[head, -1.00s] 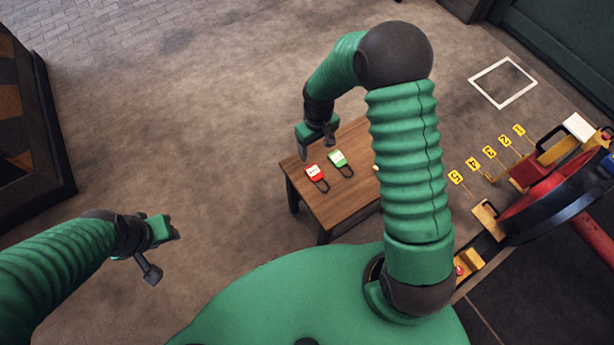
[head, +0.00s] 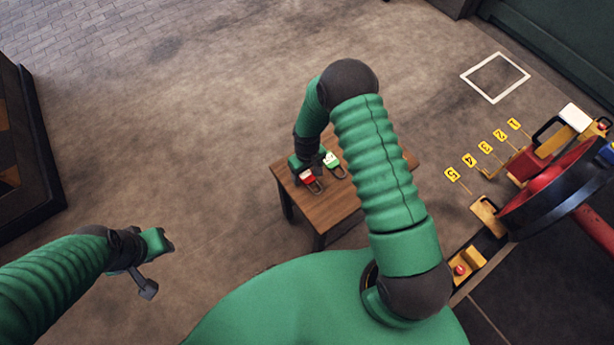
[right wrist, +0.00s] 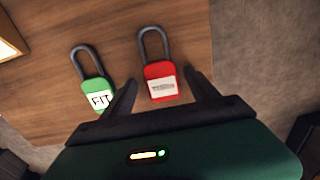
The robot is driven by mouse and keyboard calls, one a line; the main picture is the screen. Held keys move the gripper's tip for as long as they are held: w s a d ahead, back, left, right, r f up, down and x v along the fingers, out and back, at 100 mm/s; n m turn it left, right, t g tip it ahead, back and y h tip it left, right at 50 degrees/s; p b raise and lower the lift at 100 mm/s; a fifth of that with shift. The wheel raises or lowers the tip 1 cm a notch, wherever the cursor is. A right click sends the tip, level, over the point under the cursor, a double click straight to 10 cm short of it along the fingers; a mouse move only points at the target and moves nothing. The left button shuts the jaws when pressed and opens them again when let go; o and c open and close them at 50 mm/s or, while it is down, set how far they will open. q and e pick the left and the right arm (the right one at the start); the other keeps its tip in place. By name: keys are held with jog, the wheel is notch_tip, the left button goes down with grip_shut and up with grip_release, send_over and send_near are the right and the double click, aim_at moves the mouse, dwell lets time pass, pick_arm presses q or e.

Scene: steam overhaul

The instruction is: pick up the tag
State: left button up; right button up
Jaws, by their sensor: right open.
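Two padlock-shaped tags lie on a small wooden table (head: 325,212). The red tag (head: 306,176) has a white label and a dark shackle; it also shows in the right wrist view (right wrist: 162,84). The green tag (head: 331,159) lies beside it, and its label reads "FIT" in the right wrist view (right wrist: 98,98). My right gripper (head: 306,168) is over the table at the red tag. In the right wrist view its open fingers (right wrist: 160,85) stand on either side of the red tag, with nothing gripped. My left gripper (head: 158,262) hangs over bare floor at the left.
A row of yellow numbered markers (head: 485,147) stands at the right, near a red and black wheel (head: 550,190). A white square outline (head: 495,77) is on the floor. A dark structure (head: 30,150) stands at far left. The floor between is clear.

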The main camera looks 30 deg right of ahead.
jog(key=shift+a, duration=0.2)
jog(key=c, duration=0.8)
jog(key=shift+d, duration=0.1)
jog(key=c, duration=0.6)
jog(key=shift+r, duration=0.1)
jog(key=shift+c, duration=0.2)
